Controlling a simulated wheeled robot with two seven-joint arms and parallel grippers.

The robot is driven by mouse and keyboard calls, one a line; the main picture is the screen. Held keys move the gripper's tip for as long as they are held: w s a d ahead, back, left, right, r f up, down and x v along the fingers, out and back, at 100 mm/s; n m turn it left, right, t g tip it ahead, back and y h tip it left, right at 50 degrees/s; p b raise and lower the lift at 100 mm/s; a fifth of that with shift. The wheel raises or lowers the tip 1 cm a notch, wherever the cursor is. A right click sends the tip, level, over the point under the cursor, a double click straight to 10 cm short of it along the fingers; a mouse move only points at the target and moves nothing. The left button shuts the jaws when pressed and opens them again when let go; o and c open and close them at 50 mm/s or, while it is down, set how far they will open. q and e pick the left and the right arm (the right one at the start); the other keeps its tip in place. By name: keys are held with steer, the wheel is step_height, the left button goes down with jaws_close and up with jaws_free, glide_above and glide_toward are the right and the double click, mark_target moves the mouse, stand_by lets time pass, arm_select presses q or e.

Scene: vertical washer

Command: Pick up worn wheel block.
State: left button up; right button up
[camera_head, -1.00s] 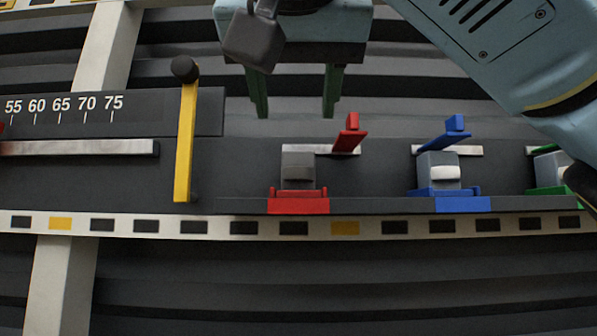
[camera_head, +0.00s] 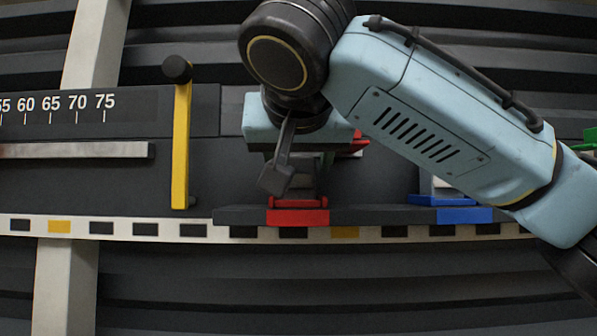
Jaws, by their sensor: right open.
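My right gripper (camera_head: 297,168) is over the red station, with its pale blue body and a hanging dark part hiding most of what is below. It is open, and its fingertips are hard to make out. A dark grey block (camera_head: 305,184) in the red holder (camera_head: 298,217) shows only in part beneath the gripper. Whether the fingers touch it cannot be told. A block (camera_head: 441,186) in the blue holder (camera_head: 464,215) is partly covered by my right arm. No wear can be made out on either block. My left gripper is out of view.
A yellow upright lever (camera_head: 181,140) with a black knob stands left of the red station. A numbered scale (camera_head: 75,108) lies farther left. A green part (camera_head: 590,140) shows at the right edge. A white strip with dark and yellow marks (camera_head: 160,230) runs along the front.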

steer(key=shift+s, duration=0.1)
steer(key=c, duration=0.8)
